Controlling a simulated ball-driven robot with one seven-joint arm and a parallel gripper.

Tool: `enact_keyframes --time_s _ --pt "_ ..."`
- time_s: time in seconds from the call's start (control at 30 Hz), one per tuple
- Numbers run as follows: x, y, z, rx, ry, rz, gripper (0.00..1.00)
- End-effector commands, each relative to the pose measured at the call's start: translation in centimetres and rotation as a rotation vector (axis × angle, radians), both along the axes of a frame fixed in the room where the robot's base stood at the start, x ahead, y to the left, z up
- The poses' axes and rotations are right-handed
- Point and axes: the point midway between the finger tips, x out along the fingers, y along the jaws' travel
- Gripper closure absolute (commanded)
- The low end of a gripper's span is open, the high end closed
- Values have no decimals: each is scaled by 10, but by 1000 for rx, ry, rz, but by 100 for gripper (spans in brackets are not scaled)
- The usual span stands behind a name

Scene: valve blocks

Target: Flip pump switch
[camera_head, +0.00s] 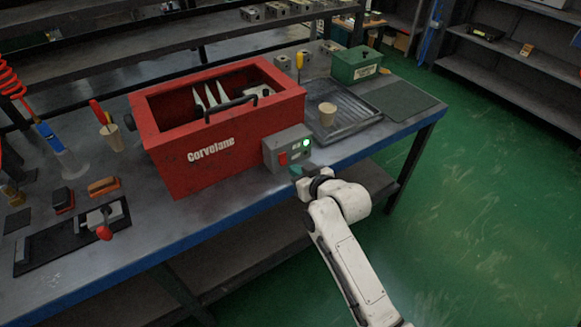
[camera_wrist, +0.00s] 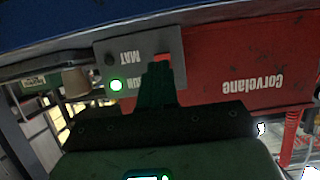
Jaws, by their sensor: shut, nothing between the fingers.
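The pump switch box (camera_head: 288,148) is a grey control box on the front of the red Corvelane tank (camera_head: 215,130). It carries a red switch (camera_head: 283,158) and a lit green lamp (camera_head: 306,142). The wrist view shows the box (camera_wrist: 120,62) upside down, with the green lamp (camera_wrist: 116,85) lit and the red switch (camera_wrist: 163,58) partly hidden by my fingers. My gripper (camera_head: 297,171) is shut and empty, just in front of the box's lower part. In the wrist view the fingertips (camera_wrist: 158,68) overlap the switch; I cannot tell whether they touch it.
A grey tray (camera_head: 345,112) with a tan cup (camera_head: 327,114) stands right of the box. A green box (camera_head: 356,65) sits behind it. A valve block with a red knob (camera_head: 104,232) lies at the left front. The bench's blue front edge (camera_head: 240,212) runs below my gripper.

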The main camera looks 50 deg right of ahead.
Motion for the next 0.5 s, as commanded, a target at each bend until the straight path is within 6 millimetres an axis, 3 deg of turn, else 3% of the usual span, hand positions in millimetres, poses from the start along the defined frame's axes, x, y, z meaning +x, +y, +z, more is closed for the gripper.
enact_keyframes --time_s 0.2,0.5 --pt "24 -6 -10 -1 0 1 100" --pt "31 -9 -14 -1 0 0 100"
